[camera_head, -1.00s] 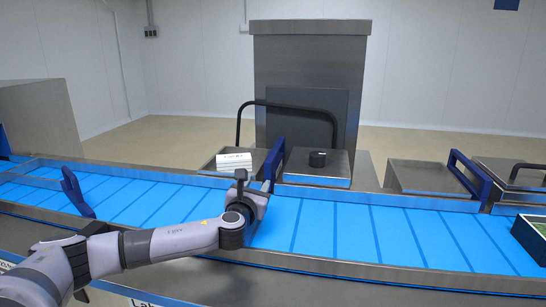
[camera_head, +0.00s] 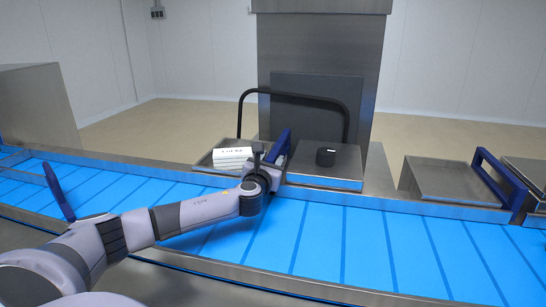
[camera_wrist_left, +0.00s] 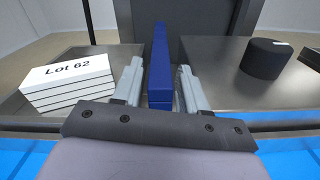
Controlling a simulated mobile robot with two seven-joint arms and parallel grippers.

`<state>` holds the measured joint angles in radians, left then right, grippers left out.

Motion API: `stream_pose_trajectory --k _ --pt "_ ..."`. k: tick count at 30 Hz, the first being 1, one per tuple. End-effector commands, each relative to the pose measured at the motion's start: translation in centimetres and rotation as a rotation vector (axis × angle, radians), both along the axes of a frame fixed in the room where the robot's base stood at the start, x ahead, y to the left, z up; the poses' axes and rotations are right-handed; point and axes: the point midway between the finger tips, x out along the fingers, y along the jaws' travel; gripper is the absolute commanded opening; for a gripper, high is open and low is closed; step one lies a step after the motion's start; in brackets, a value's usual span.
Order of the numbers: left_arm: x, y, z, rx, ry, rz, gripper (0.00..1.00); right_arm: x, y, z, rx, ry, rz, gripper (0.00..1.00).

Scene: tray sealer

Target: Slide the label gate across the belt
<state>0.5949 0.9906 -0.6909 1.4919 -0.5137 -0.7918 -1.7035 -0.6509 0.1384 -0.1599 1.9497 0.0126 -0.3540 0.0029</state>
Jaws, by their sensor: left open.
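The blue label gate (camera_head: 281,147) stands at the far edge of the blue belt (camera_head: 330,240), beside a stack of white labels (camera_head: 232,157). In the left wrist view the gate is an upright blue bar (camera_wrist_left: 160,62) pointing away from me. My left gripper (camera_head: 270,160) is at the near end of this bar. In the left wrist view the left gripper's (camera_wrist_left: 160,82) fingers are open, one on each side of the bar, with small gaps visible. The gate's lower part is hidden behind the gripper. My right gripper is not in view.
The stack reads "Lot 62" (camera_wrist_left: 70,80) and lies left of the gate. A black round object (camera_head: 325,156) sits on the steel platform to the right. Another blue frame (camera_head: 500,182) stands farther right, and a blue paddle (camera_head: 58,191) at left. The belt at right is clear.

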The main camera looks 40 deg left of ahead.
Motion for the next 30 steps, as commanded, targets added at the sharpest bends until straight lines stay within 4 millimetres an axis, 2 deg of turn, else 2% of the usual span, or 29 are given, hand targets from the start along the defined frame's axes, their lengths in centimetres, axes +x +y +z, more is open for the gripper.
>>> stream_pose_trajectory --k 9,20,23,24,30 --pt "2.0 1.1 0.0 0.0 -0.001 0.0 0.42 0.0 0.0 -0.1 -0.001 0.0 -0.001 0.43" --pt "2.3 1.2 0.0 0.001 0.001 -0.001 0.42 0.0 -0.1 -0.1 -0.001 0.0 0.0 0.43" --pt "2.3 1.2 0.0 0.001 0.001 -0.001 0.13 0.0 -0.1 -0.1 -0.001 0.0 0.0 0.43" --pt "2.2 1.2 0.0 0.001 0.0 0.0 0.0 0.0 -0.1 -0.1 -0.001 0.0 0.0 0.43" --pt "2.2 1.3 0.0 0.001 0.0 0.002 0.0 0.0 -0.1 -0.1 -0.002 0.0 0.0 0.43"
